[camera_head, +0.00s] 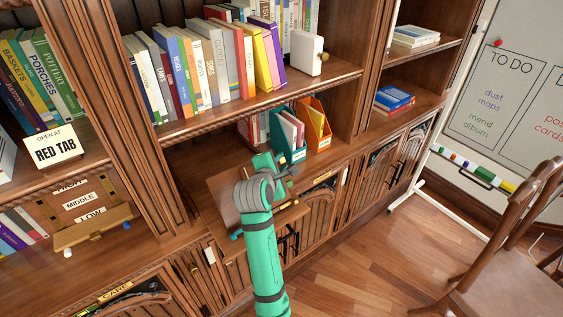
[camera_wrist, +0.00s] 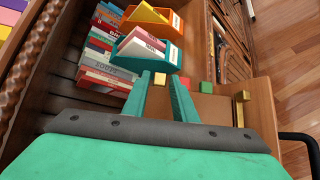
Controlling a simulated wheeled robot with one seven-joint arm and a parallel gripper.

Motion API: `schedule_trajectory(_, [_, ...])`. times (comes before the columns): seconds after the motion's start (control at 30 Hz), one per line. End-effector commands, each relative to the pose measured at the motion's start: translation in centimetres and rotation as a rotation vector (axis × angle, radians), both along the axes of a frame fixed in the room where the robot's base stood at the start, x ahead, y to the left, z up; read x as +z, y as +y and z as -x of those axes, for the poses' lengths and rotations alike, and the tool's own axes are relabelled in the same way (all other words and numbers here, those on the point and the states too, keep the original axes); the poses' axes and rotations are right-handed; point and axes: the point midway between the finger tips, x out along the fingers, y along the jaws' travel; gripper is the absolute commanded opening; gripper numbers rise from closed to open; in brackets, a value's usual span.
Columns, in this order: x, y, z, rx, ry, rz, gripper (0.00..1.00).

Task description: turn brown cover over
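A brown wooden panel (camera_head: 222,190), which may be the brown cover, lies in front of the lower shelf. My arm hides part of it, so I cannot tell whether it is a lid or a pull-out board. My gripper (camera_head: 272,164) is over its right part, near the teal book holder. In the wrist view my gripper (camera_wrist: 160,76) has its two teal fingers apart, with no held thing visible between them. Brown wood (camera_wrist: 216,108) with a brass-coloured piece (camera_wrist: 240,108) shows beyond the right finger. I cannot tell whether the fingers touch anything.
A teal holder (camera_head: 279,149) and an orange holder (camera_head: 316,142) with books stand behind my gripper. A full bookshelf (camera_head: 200,116) is above. Cabinet doors (camera_head: 318,212) are below. A chair (camera_head: 510,270) stands at right; the floor (camera_head: 390,260) between is clear.

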Motion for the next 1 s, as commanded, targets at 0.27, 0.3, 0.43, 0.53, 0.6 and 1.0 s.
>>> schedule_trajectory(0.27, [-0.5,-0.4,-1.2,-0.001,-0.001,0.000,0.25])
schedule_trajectory(0.3, [-0.5,-0.4,-1.3,-0.001,-0.001,0.000,0.25])
schedule_trajectory(0.43, [-0.5,-0.4,-1.2,-0.001,-0.001,0.000,0.25])
schedule_trajectory(0.53, [-0.5,-0.4,-1.2,-0.001,-0.001,0.000,0.11])
schedule_trajectory(0.6, [-0.5,-0.4,-1.2,-0.001,-0.001,0.000,0.00])
schedule_trajectory(1.0, [-0.3,-2.0,-0.8,-0.050,-0.012,0.017,0.00])
